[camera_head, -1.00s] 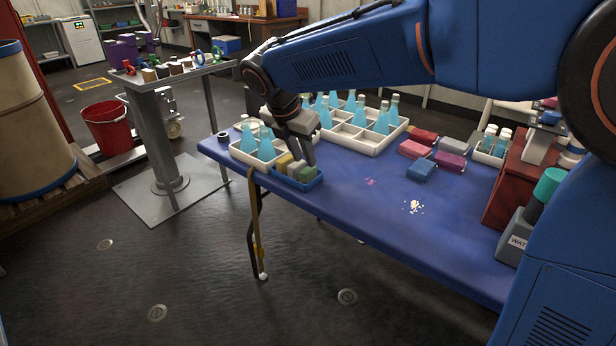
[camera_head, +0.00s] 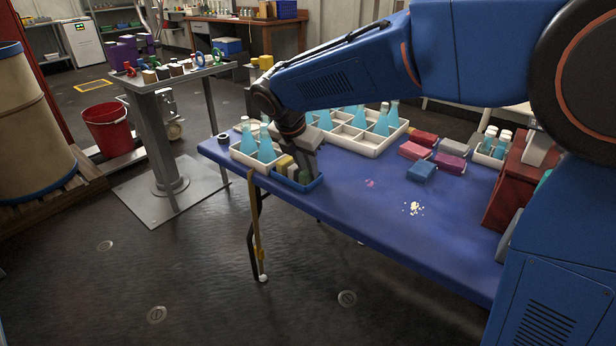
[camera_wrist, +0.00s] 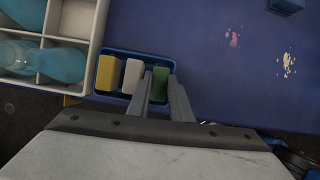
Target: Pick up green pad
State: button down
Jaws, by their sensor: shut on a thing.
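The green pad (camera_wrist: 160,84) stands at the right end of a small blue tray (camera_wrist: 117,53) in the wrist view, beside a white pad (camera_wrist: 132,76) and a yellow pad (camera_wrist: 107,73). My gripper (camera_wrist: 160,82) reaches down into the tray with one finger on each side of the green pad, shut on it. In the head view the tray (camera_head: 315,183) sits at the table's near left edge. There my gripper (camera_head: 304,172) hides most of the green pad.
A white divided crate (camera_head: 240,157) with blue-liquid bottles stands just left of the tray; a larger one (camera_head: 372,149) is behind.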

aim_at(307, 172)
notch_tip(307, 172, up, 10)
dwell(0.6)
jog(key=c, duration=2.5)
grip_release()
jog(key=shift+d, duration=0.1)
jog(key=shift+c, duration=0.2)
